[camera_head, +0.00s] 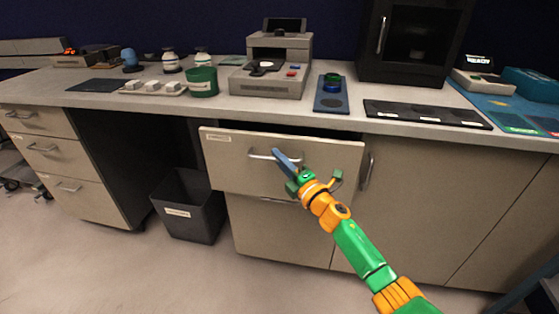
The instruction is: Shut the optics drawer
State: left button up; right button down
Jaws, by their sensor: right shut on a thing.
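The drawer (226,150) has a beige front with a small label at its upper left. It stands partly pulled out under the counter, with a dark gap above its front. Its metal bar handle (257,156) is partly hidden by my right gripper (280,158). My right gripper comes in from the lower right, with a blue-grey finger across the handle, and is shut on the handle. The far finger and the exact contact are hidden. My left gripper is not in view.
A closed cabinet (430,200) with an upright handle stands right of the drawer. A dark bin (188,215) stands on the floor to the left. The counter (221,107) above holds a grey instrument (265,84), a green pot (202,82) and flat trays. The floor in front is clear.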

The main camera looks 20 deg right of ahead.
jog(key=c, duration=0.9)
grip_release()
jog(key=p+v, duration=0.1)
jog(key=v, duration=0.6)
jog(key=shift+s, duration=0.1)
